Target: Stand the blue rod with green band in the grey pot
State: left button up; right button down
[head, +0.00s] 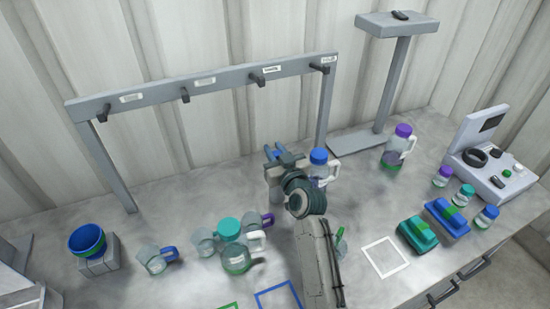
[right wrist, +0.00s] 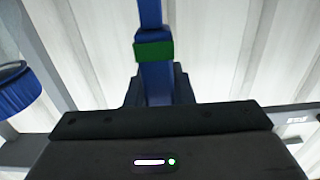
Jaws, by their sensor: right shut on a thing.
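The blue rod (right wrist: 151,82) with its green band (right wrist: 154,51) shows upright in the right wrist view, rising from between the dark jaws. My right gripper (head: 277,157) is shut on it, above the table near the middle of the head view. Small blue parts show at its tip there, but the band cannot be made out. A grey shape (head: 276,196) lies just below the gripper, partly hidden by my arm; I cannot tell whether it is the grey pot. My left gripper is not in view.
A blue-lidded jug (head: 318,157) stands close right of my gripper. Several jugs and a teal-lidded one (head: 229,226) stand front left. A blue bowl (head: 84,239) sits on a grey block. A hook rail (head: 210,83) spans behind; a grey stand (head: 392,75) is right.

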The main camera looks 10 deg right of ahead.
jog(key=shift+f, duration=0.15)
jog(key=c, duration=1.3)
grip_release()
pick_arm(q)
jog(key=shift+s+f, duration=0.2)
pick_arm(e)
jog(key=shift+o, duration=0.2)
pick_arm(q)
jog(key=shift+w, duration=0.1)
pick_arm(e)
jog(key=s+d, duration=0.2)
jog(key=s, duration=0.9)
jog(key=shift+s+d, duration=0.15)
jog(key=shift+s, duration=0.25)
